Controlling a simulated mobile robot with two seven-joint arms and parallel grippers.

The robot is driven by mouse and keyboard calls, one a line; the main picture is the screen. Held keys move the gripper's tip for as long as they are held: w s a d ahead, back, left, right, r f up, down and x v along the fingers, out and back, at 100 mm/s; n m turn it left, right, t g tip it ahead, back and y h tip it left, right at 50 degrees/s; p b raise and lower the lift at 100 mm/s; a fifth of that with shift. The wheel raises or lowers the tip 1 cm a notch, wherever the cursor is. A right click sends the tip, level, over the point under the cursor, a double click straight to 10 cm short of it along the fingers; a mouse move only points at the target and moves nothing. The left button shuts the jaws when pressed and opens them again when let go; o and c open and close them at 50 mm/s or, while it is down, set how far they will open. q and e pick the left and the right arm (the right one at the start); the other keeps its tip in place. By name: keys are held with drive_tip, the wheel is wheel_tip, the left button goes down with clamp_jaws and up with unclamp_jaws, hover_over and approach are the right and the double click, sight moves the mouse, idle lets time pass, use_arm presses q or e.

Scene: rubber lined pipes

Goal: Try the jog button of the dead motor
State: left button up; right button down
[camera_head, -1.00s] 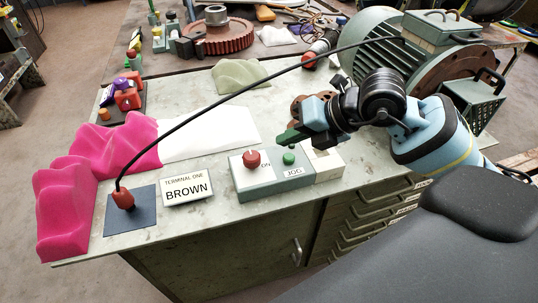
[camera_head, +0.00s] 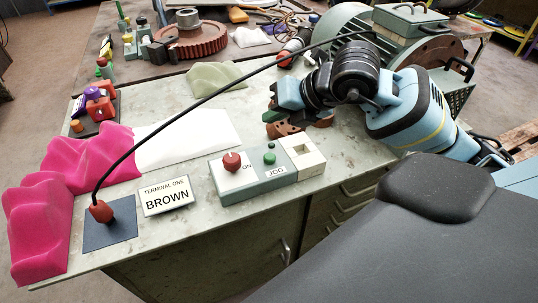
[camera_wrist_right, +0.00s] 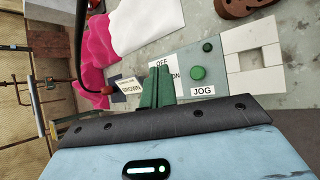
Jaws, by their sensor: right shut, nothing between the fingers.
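The control box (camera_head: 262,183) stands on the bench with a red knob (camera_head: 232,162) and a green button (camera_head: 269,158) above the JOG label. A smaller green round part (camera_head: 269,146) sits behind that button. My right gripper (camera_head: 272,95) is raised behind the box, apart from the button, with its fingers partly hidden by its own body. In the right wrist view its green fingers (camera_wrist_right: 156,88) are shut and empty, left of the jog button (camera_wrist_right: 198,72), and cover the red knob. The finned motor (camera_head: 345,40) stands at the back right. My left gripper is not in view.
A black cable runs from the motor to a red-brown plug (camera_head: 100,211) on a dark pad (camera_head: 112,236). A sign (camera_head: 166,197) reads TERMINAL ONE BROWN. Pink (camera_head: 85,160) and white (camera_head: 190,140) wavy pieces lie left of the box. A brown flanged part (camera_head: 285,129) lies behind it.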

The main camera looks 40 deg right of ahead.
drive_tip(key=b, duration=0.4)
hover_over(274, 158)
wheel_tip(274, 158, down, 7)
drive_tip(key=shift+f, duration=0.15)
drive_tip(key=shift+f+b, duration=0.55)
drive_tip(key=shift+b, duration=0.1)
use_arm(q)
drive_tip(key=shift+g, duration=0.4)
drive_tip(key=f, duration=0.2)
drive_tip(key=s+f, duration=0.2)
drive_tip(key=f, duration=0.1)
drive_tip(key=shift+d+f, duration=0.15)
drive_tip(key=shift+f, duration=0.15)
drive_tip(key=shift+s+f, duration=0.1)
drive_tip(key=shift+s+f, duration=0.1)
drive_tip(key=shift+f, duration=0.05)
use_arm(e)
drive_tip(key=shift+f, duration=0.15)
use_arm(q)
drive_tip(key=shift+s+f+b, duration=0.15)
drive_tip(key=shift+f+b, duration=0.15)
drive_tip(key=shift+b, duration=0.1)
use_arm(e)
drive_tip(key=shift+f, duration=0.3)
